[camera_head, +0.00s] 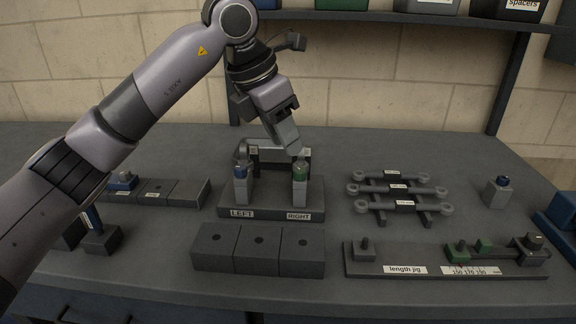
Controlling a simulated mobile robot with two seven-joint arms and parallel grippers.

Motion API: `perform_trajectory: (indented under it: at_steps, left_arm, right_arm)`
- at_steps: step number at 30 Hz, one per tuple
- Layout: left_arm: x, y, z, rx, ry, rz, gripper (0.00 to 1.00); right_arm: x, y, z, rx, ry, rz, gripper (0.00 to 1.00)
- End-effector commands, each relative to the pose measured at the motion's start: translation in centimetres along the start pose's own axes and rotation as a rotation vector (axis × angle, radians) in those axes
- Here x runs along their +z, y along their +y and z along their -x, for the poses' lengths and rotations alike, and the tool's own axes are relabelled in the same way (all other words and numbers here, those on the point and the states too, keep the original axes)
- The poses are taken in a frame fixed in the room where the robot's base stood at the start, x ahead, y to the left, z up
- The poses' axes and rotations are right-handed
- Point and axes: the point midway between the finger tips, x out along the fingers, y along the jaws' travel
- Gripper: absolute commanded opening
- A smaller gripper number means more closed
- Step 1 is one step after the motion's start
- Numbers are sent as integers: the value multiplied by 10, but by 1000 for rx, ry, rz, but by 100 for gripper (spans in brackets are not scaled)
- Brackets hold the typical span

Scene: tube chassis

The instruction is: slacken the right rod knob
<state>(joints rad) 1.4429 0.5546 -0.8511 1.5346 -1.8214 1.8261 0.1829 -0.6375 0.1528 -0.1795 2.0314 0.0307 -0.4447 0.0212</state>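The chassis stand (271,209) has a LEFT and a RIGHT label on its front. Whether the fingers touch or grip the knob I cannot tell. The gripper hides part of the stand's back. My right gripper is not in view.
A row of grey blocks with holes (258,262) lies in front of the stand. To the right are several rods on a rack (390,209) and the length jig (380,268). A small blue-topped block (497,192) stands at the far right. A shelf with bins crosses the back.

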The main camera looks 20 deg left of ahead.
Motion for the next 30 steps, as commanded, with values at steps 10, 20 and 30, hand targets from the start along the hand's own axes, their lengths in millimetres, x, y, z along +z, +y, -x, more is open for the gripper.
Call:
perform_trajectory:
  at_steps: [10, 20, 30]
  left_arm:
    - [-1, -1, -50, -3, 4, 0, 36]
    - [-1, 0, -69, -1, 2, -2, 36]
    - [-1, 0, -68, -1, 2, -2, 0]
  right_arm:
    - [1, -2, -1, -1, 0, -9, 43]
    - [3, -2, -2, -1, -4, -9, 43]
    - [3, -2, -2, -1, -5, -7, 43]
